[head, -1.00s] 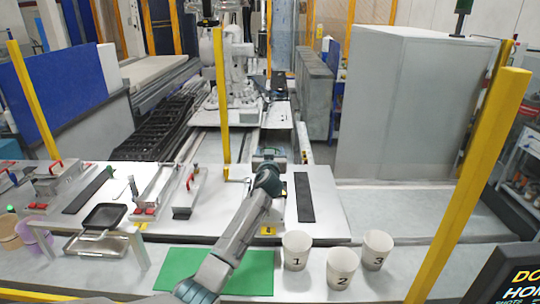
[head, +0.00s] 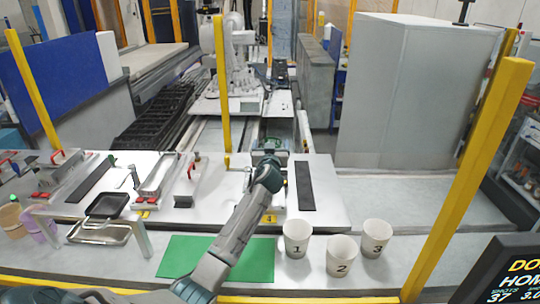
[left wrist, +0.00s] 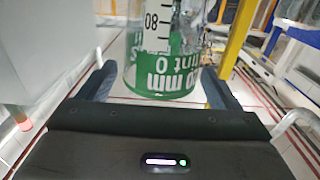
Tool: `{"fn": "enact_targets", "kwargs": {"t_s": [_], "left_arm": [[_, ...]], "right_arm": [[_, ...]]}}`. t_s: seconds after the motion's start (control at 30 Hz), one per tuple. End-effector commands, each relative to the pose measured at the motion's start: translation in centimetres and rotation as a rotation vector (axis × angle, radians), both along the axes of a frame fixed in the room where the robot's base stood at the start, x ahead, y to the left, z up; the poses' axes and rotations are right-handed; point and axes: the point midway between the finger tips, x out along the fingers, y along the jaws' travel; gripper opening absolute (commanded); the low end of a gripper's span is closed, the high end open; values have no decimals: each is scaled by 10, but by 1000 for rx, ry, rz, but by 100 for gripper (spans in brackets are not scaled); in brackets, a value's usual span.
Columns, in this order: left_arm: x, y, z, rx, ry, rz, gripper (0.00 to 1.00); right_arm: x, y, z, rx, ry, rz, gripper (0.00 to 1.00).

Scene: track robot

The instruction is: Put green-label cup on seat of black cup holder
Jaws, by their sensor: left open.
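The green-label cup (left wrist: 160,60) is clear, with a green band and printed marks, and fills the upper middle of the left wrist view. My left gripper (left wrist: 158,92) has its two fingers apart, one on either side of the cup's lower part; I cannot tell whether they touch it. In the head view my left gripper (head: 270,162) is over the back worktop and mostly hides the cup. A black square tray-like piece (head: 106,205), possibly the black cup holder, stands at the left; its seat cannot be made out. My right gripper is not in view.
White numbered cups 1 (head: 297,238), 2 (head: 341,256) and 3 (head: 376,238) stand right of my arm. A green mat (head: 185,256) lies under it. Metal fixtures (head: 158,175) fill the worktop's left, and a yellow post (head: 222,90) rises left of the gripper.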

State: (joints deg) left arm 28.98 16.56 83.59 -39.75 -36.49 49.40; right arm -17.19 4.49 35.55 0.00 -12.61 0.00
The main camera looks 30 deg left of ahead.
Motion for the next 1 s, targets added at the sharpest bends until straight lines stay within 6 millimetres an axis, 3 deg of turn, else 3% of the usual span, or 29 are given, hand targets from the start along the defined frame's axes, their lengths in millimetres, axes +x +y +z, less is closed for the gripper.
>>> {"fn": "enact_targets", "kwargs": {"t_s": [0.2,0.43,1.0], "left_arm": [[-41,-26,0,-1,-1,-2,85],[-70,-43,0,-1,-1,-2,85],[-77,-47,0,-1,-1,-1,85]], "right_arm": [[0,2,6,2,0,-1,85],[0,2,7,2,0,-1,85],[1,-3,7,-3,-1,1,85]]}}
